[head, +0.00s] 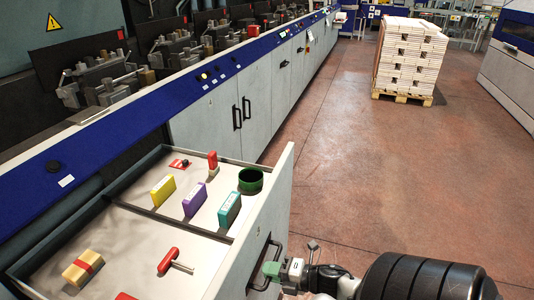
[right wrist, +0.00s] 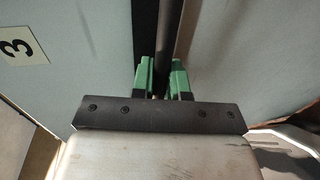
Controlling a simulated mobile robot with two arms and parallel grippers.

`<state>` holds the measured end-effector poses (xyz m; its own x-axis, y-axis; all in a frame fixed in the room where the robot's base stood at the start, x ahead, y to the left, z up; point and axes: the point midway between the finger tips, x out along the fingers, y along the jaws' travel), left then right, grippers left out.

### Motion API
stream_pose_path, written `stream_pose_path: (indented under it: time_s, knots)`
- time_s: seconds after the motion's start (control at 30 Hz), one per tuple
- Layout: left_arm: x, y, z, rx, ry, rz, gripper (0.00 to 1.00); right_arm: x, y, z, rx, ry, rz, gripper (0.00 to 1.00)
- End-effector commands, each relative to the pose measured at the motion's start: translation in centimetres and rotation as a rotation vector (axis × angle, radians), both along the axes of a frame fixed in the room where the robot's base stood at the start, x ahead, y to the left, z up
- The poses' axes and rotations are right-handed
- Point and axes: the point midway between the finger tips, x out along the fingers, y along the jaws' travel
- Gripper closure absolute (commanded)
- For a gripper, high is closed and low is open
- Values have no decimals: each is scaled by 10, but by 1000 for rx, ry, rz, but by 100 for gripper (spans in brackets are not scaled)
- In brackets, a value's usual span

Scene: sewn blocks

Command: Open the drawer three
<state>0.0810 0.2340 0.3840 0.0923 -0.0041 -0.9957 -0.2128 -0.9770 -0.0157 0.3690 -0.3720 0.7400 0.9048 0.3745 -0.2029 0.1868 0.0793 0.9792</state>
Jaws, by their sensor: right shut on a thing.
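The drawer (head: 262,215) stands pulled out from the long machine, and its inside shows from above. A label with the number 3 (right wrist: 18,46) is on its front in the right wrist view. A dark bar handle (head: 264,262) is on the drawer front. My right gripper (head: 272,269) is at this handle, and its green fingers (right wrist: 163,80) are shut on the dark bar (right wrist: 170,35) in the right wrist view. My left gripper is not in view.
In the drawer lie a yellow block (head: 163,190), a purple block (head: 194,199), a teal block (head: 229,209), a dark green cup (head: 250,181), a red T-handled tool (head: 172,262) and a red-banded block (head: 82,267). The red floor (head: 345,170) is clear up to a loaded pallet (head: 410,60).

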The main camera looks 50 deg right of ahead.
Motion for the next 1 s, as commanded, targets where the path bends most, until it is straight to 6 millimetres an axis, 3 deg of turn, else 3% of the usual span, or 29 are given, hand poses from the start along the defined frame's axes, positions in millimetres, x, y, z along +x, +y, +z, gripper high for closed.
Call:
stream_pose_path:
  time_s: [0.4,0.43,0.57,0.87,1.0]
  knots:
    - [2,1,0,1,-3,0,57,-2,1,-2,2,3,4,100]
    - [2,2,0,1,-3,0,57,-2,1,-2,2,3,4,82]
    - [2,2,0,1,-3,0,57,-2,1,-1,2,2,2,62]
    - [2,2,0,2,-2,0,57,-2,0,0,1,0,1,61]
    - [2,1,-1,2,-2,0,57,-14,-5,1,2,4,-1,61]
